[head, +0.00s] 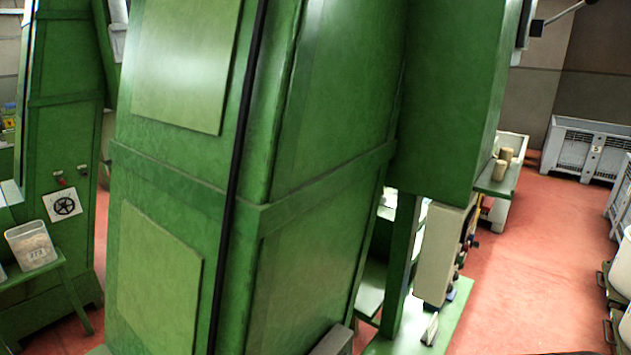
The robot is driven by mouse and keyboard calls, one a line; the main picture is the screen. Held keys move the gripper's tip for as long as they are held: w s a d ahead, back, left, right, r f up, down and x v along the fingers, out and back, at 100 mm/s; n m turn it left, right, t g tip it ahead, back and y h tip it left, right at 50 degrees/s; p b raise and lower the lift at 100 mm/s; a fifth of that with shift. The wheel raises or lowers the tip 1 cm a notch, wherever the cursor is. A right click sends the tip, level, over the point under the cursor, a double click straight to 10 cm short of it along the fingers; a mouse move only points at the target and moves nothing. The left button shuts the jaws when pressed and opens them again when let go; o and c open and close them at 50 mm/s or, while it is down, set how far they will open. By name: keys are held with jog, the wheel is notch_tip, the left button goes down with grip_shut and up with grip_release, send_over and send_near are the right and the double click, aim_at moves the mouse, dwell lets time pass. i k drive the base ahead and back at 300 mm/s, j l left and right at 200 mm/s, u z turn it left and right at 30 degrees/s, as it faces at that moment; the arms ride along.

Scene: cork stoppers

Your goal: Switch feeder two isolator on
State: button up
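No label for feeder two can be read, so I cannot tell which control is its isolator. A beige control box (440,255) with dark knobs, one of them red, stands on the right behind the large green machine (330,200); it is seen edge-on. Another green machine (65,130) on the far left carries a small red-handled switch (62,182) and a black handwheel (65,206) on a white plate. Switch positions are too small to tell. My gripper is not in view.
The large green machine fills the middle and blocks the view behind it. A green stand (45,268) with a clear tub (31,246) is at lower left. Grey crates (583,150) stand at back right. Red floor (525,255) is open on the right.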

aim_at(486, 204)
jog(key=l+z, duration=0.25)
jog(key=l, duration=0.9)
jog(key=i+l, duration=0.1)
jog(key=i, duration=0.3)
jog(key=i+l+u, duration=0.1)
jog(key=i, duration=0.25)
jog(key=i+l+u, duration=0.1)
jog(key=i, duration=0.3)
jog(key=l, duration=0.1)
